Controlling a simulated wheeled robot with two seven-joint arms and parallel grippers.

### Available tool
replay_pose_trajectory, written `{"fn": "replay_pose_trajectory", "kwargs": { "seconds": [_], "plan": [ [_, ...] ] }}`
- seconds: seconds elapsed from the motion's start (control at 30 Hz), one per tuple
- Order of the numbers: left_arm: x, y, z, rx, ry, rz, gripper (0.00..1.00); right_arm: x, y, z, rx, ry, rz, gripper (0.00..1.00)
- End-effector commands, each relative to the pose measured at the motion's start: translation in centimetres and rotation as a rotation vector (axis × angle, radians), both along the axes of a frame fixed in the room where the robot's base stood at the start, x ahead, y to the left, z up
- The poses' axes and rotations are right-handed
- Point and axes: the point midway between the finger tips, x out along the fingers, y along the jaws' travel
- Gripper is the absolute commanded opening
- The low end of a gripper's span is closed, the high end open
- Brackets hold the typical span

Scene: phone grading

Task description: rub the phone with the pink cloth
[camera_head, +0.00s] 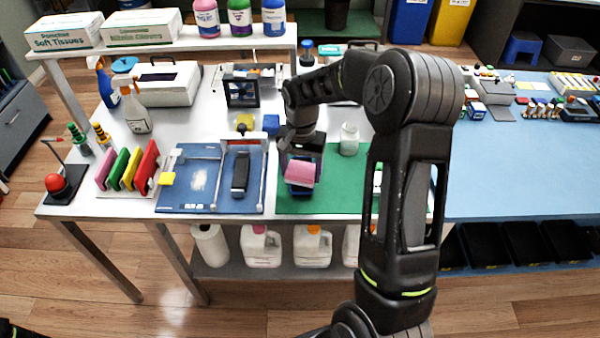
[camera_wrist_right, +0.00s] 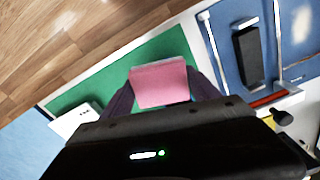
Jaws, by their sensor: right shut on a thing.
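My right gripper (camera_head: 302,163) is shut on the pink cloth (camera_head: 300,173) above the green mat (camera_head: 345,195). In the right wrist view the cloth (camera_wrist_right: 160,85) sits between the two dark fingers, with the mat (camera_wrist_right: 175,42) behind it. A dark, narrow slab that looks like the phone (camera_head: 240,174) lies on the blue tray (camera_head: 200,198), left of the gripper. It also shows in the right wrist view (camera_wrist_right: 248,57), at the upper right, apart from the cloth. My left gripper is not in view.
Left of the tray stands a rack of coloured slabs (camera_head: 130,168) and a red button (camera_head: 57,183). The mat's front has free room.

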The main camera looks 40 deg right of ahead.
Motion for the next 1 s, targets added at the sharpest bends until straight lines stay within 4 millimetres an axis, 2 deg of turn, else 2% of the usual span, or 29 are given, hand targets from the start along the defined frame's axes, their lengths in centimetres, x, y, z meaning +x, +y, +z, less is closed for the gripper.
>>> {"fn": "replay_pose_trajectory", "kwargs": {
  "seconds": [0.1, 0.3, 1.0],
  "plan": [
    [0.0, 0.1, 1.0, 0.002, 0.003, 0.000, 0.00, 0.0, -0.2, 1.4, 0.000, 0.000, 0.001, 0.26],
    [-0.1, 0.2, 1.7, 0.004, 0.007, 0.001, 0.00, 0.0, -0.4, 2.7, 0.000, 0.000, 0.001, 0.26],
    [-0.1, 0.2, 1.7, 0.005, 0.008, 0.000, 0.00, -0.1, -0.5, 2.9, 0.000, 0.000, 0.002, 0.26]
  ]
}}
